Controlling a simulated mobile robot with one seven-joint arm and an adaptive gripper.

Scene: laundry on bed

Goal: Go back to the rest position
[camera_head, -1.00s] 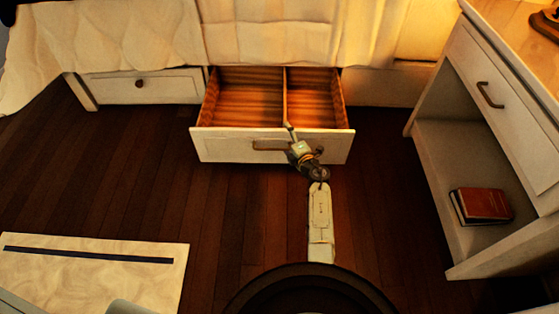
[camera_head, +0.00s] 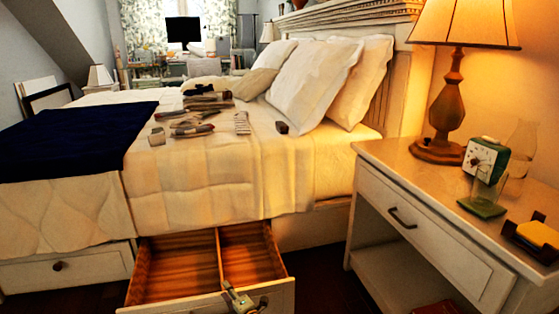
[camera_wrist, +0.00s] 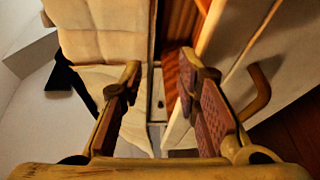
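My gripper (camera_head: 240,300) is at the bottom of the head view, at the front of the open drawer (camera_head: 205,304) under the bed. In the wrist view my gripper (camera_wrist: 160,75) has its two fingers apart with nothing between them. The drawer's curved handle (camera_wrist: 260,90) is to the right of the right finger, outside the fingers. The drawer has two wooden compartments split by a divider (camera_head: 220,258), and both look empty. Most of my arm is out of the head view.
Folded clothes (camera_head: 195,120) and small items lie on the bed (camera_head: 235,180) beside pillows. A nightstand (camera_head: 440,235) on the right holds a lamp (camera_head: 447,100), a green clock (camera_head: 485,160) and a glass. A closed drawer (camera_head: 70,267) is at the left.

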